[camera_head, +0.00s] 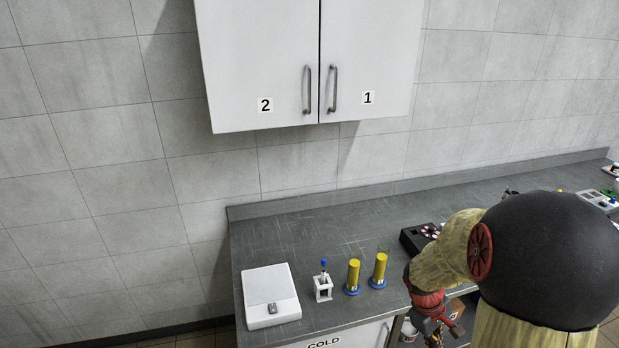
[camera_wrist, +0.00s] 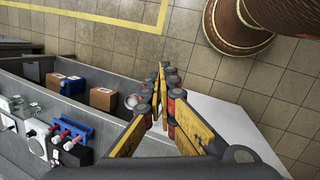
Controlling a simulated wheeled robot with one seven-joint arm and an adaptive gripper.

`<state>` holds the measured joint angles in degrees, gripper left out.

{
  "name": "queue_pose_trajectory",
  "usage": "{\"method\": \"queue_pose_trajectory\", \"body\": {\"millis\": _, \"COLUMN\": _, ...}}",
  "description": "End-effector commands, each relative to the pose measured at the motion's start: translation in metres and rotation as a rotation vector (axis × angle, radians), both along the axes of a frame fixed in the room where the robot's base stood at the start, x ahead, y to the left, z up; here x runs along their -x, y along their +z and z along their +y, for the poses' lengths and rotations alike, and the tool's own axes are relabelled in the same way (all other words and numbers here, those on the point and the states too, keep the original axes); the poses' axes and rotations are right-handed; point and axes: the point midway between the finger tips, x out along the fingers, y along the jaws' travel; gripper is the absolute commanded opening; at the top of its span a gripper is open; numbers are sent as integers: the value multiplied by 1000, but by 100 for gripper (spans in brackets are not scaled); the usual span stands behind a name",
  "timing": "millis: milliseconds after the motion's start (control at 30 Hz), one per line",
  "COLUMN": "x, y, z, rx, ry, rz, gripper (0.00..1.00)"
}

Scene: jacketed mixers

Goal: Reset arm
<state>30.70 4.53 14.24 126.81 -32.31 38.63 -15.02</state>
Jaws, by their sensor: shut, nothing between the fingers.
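My gripper (camera_wrist: 162,88) shows in the wrist view with its yellow and black fingers close together and nothing between them. It hangs over the tiled floor, beside the open lower part of the counter. In the head view my gripper (camera_head: 437,335) is low at the bottom right, in front of the counter's front edge, and partly cut off by the frame. My arm bends down to it from the right and hides part of the counter.
A white device (camera_head: 270,296), a small white rack (camera_head: 323,287) and two yellow cylinders (camera_head: 353,274) (camera_head: 379,268) stand on the grey counter (camera_head: 310,225). A closed wall cabinet (camera_head: 260,60) hangs above. Boxes (camera_wrist: 103,98) sit inside the counter. Open floor (camera_wrist: 110,35) lies beyond.

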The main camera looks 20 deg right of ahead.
Motion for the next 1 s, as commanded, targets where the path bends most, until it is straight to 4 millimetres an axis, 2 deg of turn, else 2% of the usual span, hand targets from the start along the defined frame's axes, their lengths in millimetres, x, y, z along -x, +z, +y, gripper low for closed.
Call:
{"method": "queue_pose_trajectory", "body": {"millis": 33, "x": -1, "y": 12, "z": 20, "rx": 0, "ry": -67, "rz": -45, "gripper": 0}}
{"method": "queue_pose_trajectory", "body": {"millis": 100, "x": 1, "y": 27, "z": 48, "rx": -14, "ry": -161, "rz": -99, "gripper": 0}}
{"method": "queue_pose_trajectory", "body": {"millis": 300, "x": 8, "y": 63, "z": 127, "rx": -93, "ry": -339, "rz": -248, "gripper": 0}}
{"method": "queue_pose_trajectory", "body": {"millis": 467, "x": 16, "y": 86, "z": 186, "rx": -180, "ry": -368, "rz": -366, "gripper": 0}}
{"method": "queue_pose_trajectory", "body": {"millis": 600, "x": 22, "y": 105, "z": 228, "rx": -252, "ry": -314, "rz": -483, "gripper": 0}}
{"method": "queue_pose_trajectory", "body": {"millis": 700, "x": 26, "y": 119, "z": 249, "rx": -281, "ry": -251, "rz": -566, "gripper": 0}}
{"method": "queue_pose_trajectory", "body": {"millis": 833, "x": 29, "y": 135, "z": 265, "rx": -302, "ry": -173, "rz": -651, "gripper": 0}}
{"method": "queue_pose_trajectory", "body": {"millis": 1000, "x": 32, "y": 140, "z": 279, "rx": -321, "ry": -115, "rz": -685, "gripper": 0}}
